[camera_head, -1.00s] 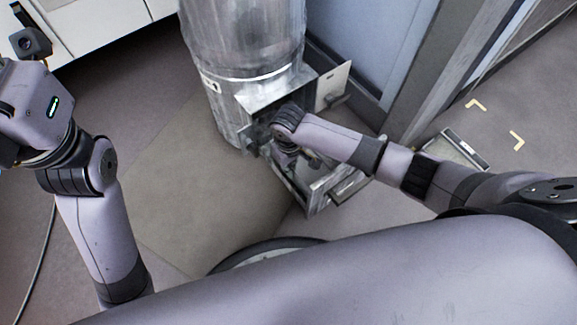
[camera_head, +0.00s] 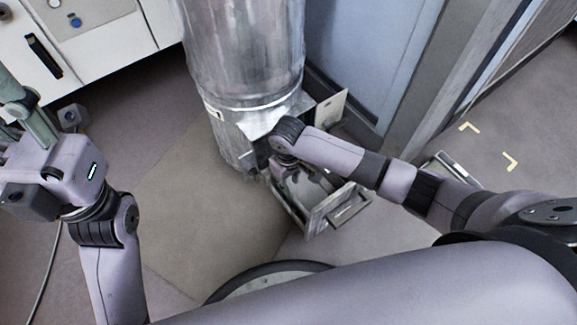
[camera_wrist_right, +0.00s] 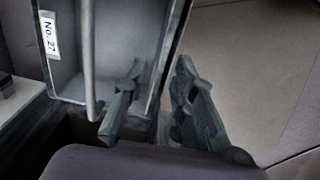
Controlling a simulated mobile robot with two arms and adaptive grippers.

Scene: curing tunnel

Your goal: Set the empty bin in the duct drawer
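The duct (camera_head: 245,55) is a grey metal cylinder with an open hatch near its foot. The duct drawer (camera_head: 318,218) stands pulled out there, its handled front facing lower right. My right gripper (camera_wrist_right: 160,75) reaches down at the drawer; my arm hides much of this in the head view. In the right wrist view a grey bin (camera_wrist_right: 122,35) labelled "No. 27" shows a bare inside wall and floor. One finger is inside its wall and one outside, close together on the wall. Whether the bin rests on the drawer is hidden.
The open hatch door (camera_head: 331,108) sticks out right of the duct. A light-rimmed flat box (camera_head: 456,168) lies on the floor behind my right arm. White cabinets (camera_head: 90,40) stand at upper left. The floor left of the duct is clear.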

